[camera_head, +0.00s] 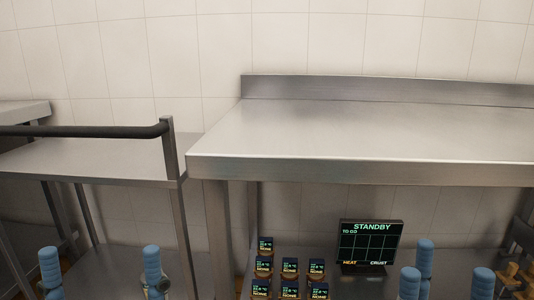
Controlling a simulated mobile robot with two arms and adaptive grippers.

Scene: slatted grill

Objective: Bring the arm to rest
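My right gripper (452,262) shows at the bottom right edge as blue ribbed fingers with clear gaps between them. It looks open, and nothing is seen between the fingers. My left gripper (101,258) shows at the bottom left edge as two blue fingers set wide apart, open and with nothing seen between them. The palms of both are cut off by the lower edge. Both are low in the view, below the level of the steel table top (370,125).
A steel shelf unit with a dark rail (80,132) stands at the left. A black display reading STANDBY (371,243) and several small temperature screens (289,270) stand at the bottom middle. The table top is bare. Brownish items (515,272) at the bottom right are unclear.

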